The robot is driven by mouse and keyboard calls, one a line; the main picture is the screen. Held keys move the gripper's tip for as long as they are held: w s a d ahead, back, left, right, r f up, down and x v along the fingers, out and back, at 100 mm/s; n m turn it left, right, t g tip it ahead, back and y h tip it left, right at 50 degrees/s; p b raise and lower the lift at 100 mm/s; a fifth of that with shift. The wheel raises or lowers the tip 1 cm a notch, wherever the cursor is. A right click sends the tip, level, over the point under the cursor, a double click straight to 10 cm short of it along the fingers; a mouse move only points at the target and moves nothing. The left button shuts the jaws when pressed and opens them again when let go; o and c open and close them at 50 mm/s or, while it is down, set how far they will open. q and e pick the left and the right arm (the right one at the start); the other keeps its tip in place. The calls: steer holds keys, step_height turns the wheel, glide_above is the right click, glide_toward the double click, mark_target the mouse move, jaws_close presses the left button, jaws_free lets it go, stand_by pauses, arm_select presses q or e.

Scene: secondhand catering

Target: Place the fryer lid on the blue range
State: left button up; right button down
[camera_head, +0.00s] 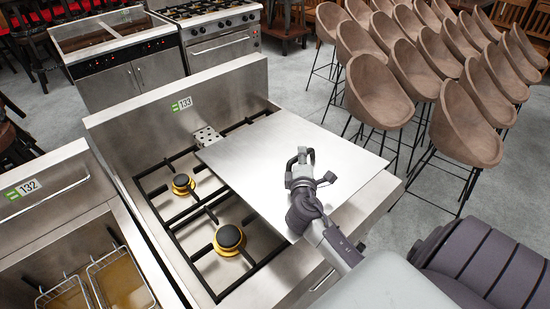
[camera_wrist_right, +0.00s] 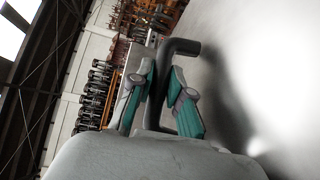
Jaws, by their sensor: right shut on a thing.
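The fryer lid (camera_head: 245,150) is a flat, square steel plate over the right part of a stainless range (camera_head: 140,140) with the tag 133. I cannot tell whether it rests on the grates or hangs just above them. This range looks steel, and no blue range shows. My right gripper (camera_head: 302,160) is above the lid, shut on its dark bent handle (camera_wrist_right: 183,47). In the right wrist view the handle passes between the fingers of the gripper (camera_wrist_right: 160,88), and the lid's surface (camera_wrist_right: 260,60) fills the right side. My left gripper is not in view.
Two yellow-ringed burners (camera_head: 229,238) and black grates are bare left of the lid. A fryer tagged 132 (camera_head: 75,165) with wire baskets stands at left. Another fryer (camera_head: 140,75) and a cooker (camera_head: 222,48) stand behind. Brown bar stools (camera_head: 460,125) crowd the right.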

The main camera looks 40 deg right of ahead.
mark_target(267, 155)
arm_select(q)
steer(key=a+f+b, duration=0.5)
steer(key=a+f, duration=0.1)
arm_select(e)
steer(key=shift+t, duration=0.3)
steer(key=w+a+f, duration=0.1)
steer(key=w, duration=0.1)
steer(key=w+a+f, duration=0.1)
steer(key=w, duration=0.1)
steer(key=w+a+f, duration=0.1)
steer(key=w, duration=0.1)
steer(key=shift+a, duration=0.3)
steer(key=w+f+b, duration=0.2)
steer(key=w, duration=0.1)
steer(key=shift+a, duration=0.2)
steer(key=shift+w+a+f+b, duration=0.15)
steer(key=shift+w+f+b, duration=0.3)
steer(key=shift+w+b, duration=0.4)
steer(key=shift+w+a, duration=0.1)
steer(key=shift+w, duration=0.1)
steer(key=shift+a+f+b, duration=0.1)
steer(key=shift+f+b, duration=0.15)
steer(key=shift+b, duration=0.15)
step_height(267, 155, down, 4)
steer(key=b, duration=0.3)
steer(key=shift+r, duration=0.15)
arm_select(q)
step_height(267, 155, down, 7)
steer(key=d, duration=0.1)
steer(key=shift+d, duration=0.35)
